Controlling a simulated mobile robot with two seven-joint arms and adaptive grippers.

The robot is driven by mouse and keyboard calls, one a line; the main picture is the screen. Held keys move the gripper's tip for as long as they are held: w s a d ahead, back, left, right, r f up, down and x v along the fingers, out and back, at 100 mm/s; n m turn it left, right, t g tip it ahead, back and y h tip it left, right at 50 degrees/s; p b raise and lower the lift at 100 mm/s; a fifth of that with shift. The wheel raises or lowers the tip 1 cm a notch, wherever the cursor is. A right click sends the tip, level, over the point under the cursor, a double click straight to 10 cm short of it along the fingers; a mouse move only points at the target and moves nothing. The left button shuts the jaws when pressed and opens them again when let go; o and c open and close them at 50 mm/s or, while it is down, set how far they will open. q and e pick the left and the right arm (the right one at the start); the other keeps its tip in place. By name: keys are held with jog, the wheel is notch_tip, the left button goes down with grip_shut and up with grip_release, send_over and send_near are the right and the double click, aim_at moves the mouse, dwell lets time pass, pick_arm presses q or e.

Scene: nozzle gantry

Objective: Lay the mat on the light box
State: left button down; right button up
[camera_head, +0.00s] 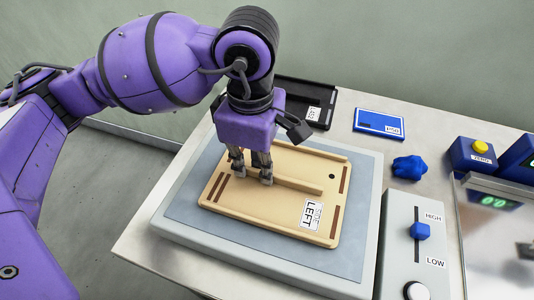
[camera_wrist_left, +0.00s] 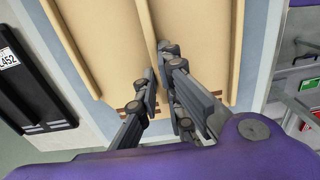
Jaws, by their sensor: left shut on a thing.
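The mat appears to be the tan board (camera_head: 245,205) with a raised rib (camera_head: 298,185) along its middle, dark slots and a label reading LEFT. It lies flat over the blue-grey top of the light box (camera_head: 190,210); I cannot tell whether a small gap is under it. My left gripper (camera_head: 252,174) points down and is shut on the rib, near its left end. In the left wrist view the rib (camera_wrist_left: 149,32) runs between the fingers (camera_wrist_left: 160,88). My right gripper is out of view.
A black tray (camera_head: 318,93) stands behind the light box. A blue labelled plate (camera_head: 379,123) and a crumpled blue lump (camera_head: 409,168) lie to its right. A HIGH/LOW slider box (camera_head: 402,250) and a blue ZERO button box (camera_head: 470,157) stand further right.

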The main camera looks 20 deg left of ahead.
pick_arm(q)
jog(key=shift+f, duration=0.15)
jog(key=c, duration=1.9)
grip_release()
notch_tip(320, 180, up, 12)
jog(key=shift+r, duration=0.2)
